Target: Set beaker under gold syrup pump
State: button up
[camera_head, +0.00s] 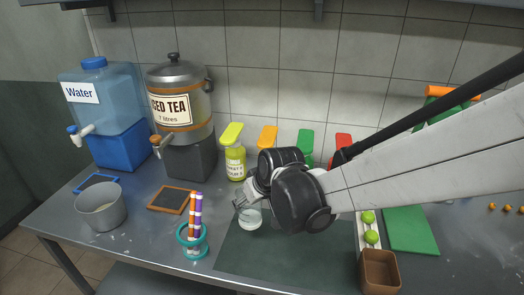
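A small clear beaker (250,220) stands on or just above the dark mat, left of centre. My gripper (243,205) is at the beaker's upper part, reaching in from the right. Its fingers are small and partly hidden by the wrist, so I cannot tell whether they grip the beaker. A yellow-topped pump bottle (235,160) with a label stands behind the beaker, slightly left. An orange pump top (267,137) shows to its right; its bottle is mostly hidden behind my wrist. I cannot tell from the labels which pump is gold syrup.
Green (305,142) and red (343,141) pump tops stand farther right, partly behind my arm. A teal holder (192,241) with coloured sticks is left of the dark mat (300,262). An iced tea dispenser (182,100) stands back left. The mat's front is clear.

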jog(key=w+d, duration=0.3)
jog(key=w, duration=1.4)
jog(key=shift+w+d+f, duration=0.1)
jog(key=shift+w+f, duration=0.1)
jog(key=shift+f, duration=1.4)
jog(key=shift+w+d+f, duration=0.1)
jog(key=shift+w+f, duration=0.1)
jog(key=shift+f, duration=1.35)
jog(key=shift+w+f, duration=0.2)
jog(key=shift+f, duration=0.2)
jog(key=o, duration=1.3)
jog(key=shift+f, duration=0.1)
